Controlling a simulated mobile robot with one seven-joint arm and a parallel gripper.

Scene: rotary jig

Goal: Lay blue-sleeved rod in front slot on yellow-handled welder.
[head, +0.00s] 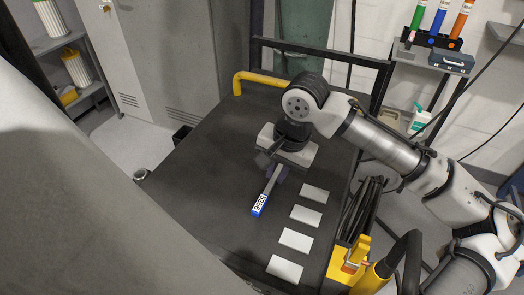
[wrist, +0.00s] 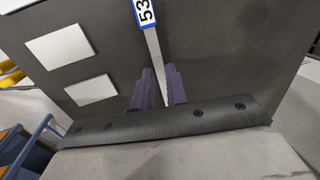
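The blue-sleeved rod (head: 260,205) is a thin grey rod with a blue sleeve and a white number label. It slants over a dark flat top, sleeve end toward the front. In the wrist view the rod (wrist: 153,50) runs between the purple finger pads. My gripper (head: 275,174) is shut on the rod's bare part. The wrist view shows the fingers (wrist: 160,88) close on both sides of it. The dark top (head: 210,165) has a yellow handle (head: 258,80) at its back left. I cannot make out a front slot.
Several pale plates (head: 295,240) lie in a row on the dark top, right of the rod. A yellow holder (head: 348,262) and black cables (head: 362,210) are at the right edge. Grey cabinets stand at the left. The top's left part is clear.

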